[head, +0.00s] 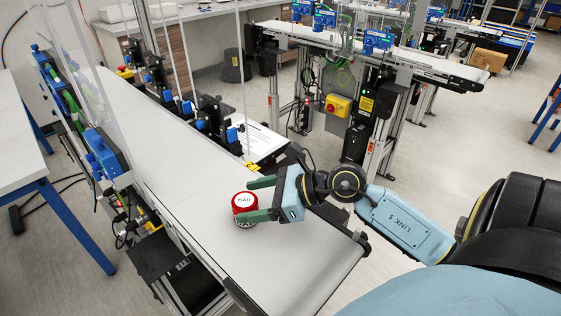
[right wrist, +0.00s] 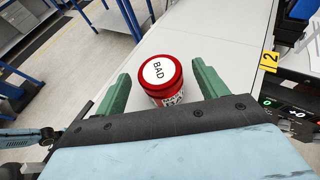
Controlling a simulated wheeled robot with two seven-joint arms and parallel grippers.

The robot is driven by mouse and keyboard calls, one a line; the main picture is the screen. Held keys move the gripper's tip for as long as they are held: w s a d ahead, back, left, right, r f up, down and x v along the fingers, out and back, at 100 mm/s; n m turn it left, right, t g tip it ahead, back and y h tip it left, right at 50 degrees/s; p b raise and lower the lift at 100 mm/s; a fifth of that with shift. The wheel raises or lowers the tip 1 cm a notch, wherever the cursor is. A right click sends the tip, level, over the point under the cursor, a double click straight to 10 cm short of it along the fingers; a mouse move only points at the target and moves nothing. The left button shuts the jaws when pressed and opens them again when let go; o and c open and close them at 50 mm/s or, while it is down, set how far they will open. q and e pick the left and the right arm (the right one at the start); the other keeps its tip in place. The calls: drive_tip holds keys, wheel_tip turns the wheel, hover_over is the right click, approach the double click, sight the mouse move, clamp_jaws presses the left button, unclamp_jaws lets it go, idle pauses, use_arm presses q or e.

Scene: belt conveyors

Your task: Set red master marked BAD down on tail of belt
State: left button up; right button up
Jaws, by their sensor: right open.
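The red master (head: 244,204) is a short red cylinder with a white top marked BAD. It stands upright on the near end of the white belt (head: 290,262). It also shows in the right wrist view (right wrist: 161,80), with the belt (right wrist: 211,35) around it. My right gripper (head: 254,199) is open, its two green fingers on either side of the master. In the right wrist view gaps show between the master and the fingers (right wrist: 160,90). My left gripper is not in view.
A clear panel (head: 75,62) and blue sensors (head: 103,153) line the belt's left side. A second conveyor (head: 440,68) stands at the back right. A white table (head: 15,130) is at the left. The belt's near end around the master is clear.

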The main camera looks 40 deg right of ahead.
drive_tip(key=v, duration=0.7)
drive_tip(key=shift+s+d+r+b, duration=0.15)
drive_tip(key=shift+s+r+b, duration=0.05)
drive_tip(key=shift+b, duration=0.2)
